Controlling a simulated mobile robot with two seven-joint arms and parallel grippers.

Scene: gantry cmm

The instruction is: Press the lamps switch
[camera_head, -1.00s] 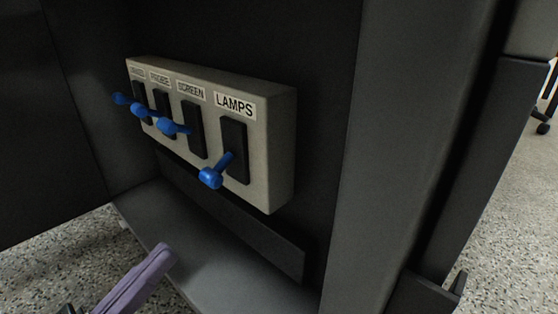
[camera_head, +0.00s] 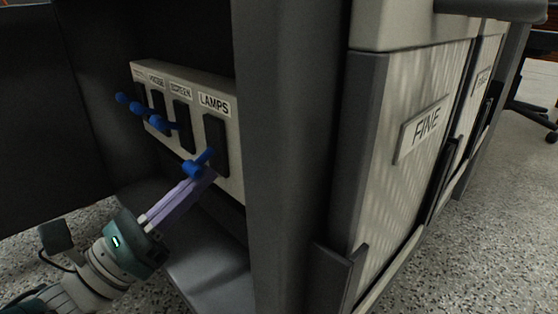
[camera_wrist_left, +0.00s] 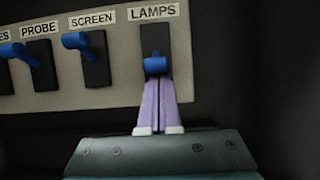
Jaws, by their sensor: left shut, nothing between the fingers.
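The lamps switch is a blue lever (camera_head: 197,165) on a black plate under the label LAMPS, at the right end of a beige switch panel (camera_head: 229,134). The lever points down and outward, lower than the other levers. My left gripper (camera_head: 208,176) is shut and empty, its purple fingers pressed together, with the tips right at the lever. In the left wrist view the fingers (camera_wrist_left: 158,86) reach up to just under the blue lever (camera_wrist_left: 155,66). They look touching or nearly so; I cannot tell which. My right gripper is not in view.
Other blue levers, such as the screen lever (camera_head: 158,123), stand left of the lamps switch. The panel sits inside a dark cabinet, with a grey post (camera_head: 290,150) close on its right. A panel marked FINE (camera_head: 422,128) is further right.

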